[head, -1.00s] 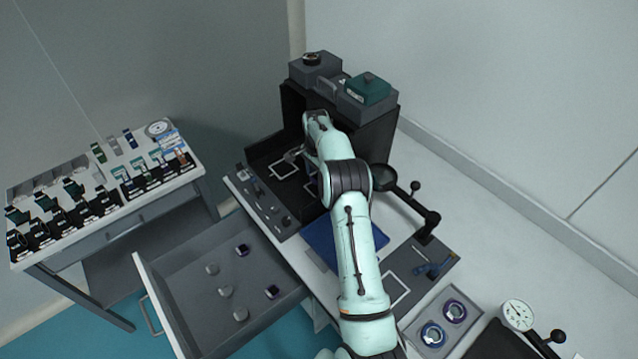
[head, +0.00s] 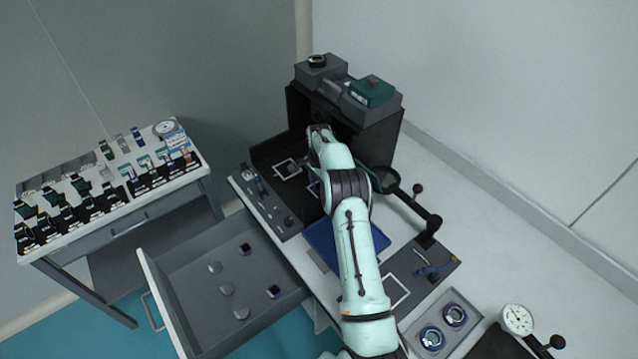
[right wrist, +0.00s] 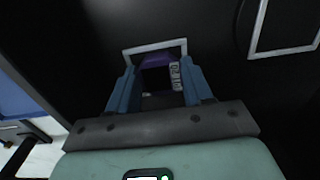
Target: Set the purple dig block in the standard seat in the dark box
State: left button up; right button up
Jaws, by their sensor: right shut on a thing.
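The purple dig block (right wrist: 158,62) shows in the right wrist view between the blue fingers of my right gripper (right wrist: 153,84), which is shut on it. A pale label is on its side. A white square outline (right wrist: 128,54) on the black floor frames the block from behind; whether the block touches the floor, I cannot tell. In the head view my right arm reaches into the dark box (head: 391,135), and the block and fingertips cannot be made out. A white outlined square (head: 287,170) lies on the box's floor left of my wrist. My left gripper is out of view.
A second white outline (right wrist: 287,50) lies at upper right in the wrist view. A magnifier on a jointed stand (head: 389,180) is close right of my arm. A blue mat (head: 322,240) lies before the box. An open drawer (head: 205,270) with small pieces juts out front left.

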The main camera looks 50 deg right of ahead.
jog(key=o, duration=1.1)
jog(key=shift+s+a+f, duration=0.15)
jog(key=shift+s+f, duration=0.15)
jog(key=shift+f, duration=0.4)
jog(key=shift+o, duration=0.4)
jog(key=shift+f, duration=0.1)
jog(key=shift+s, duration=0.15)
notch_tip(320, 180, up, 14)
jog(key=shift+w, duration=0.35)
jog(key=shift+f, duration=0.15)
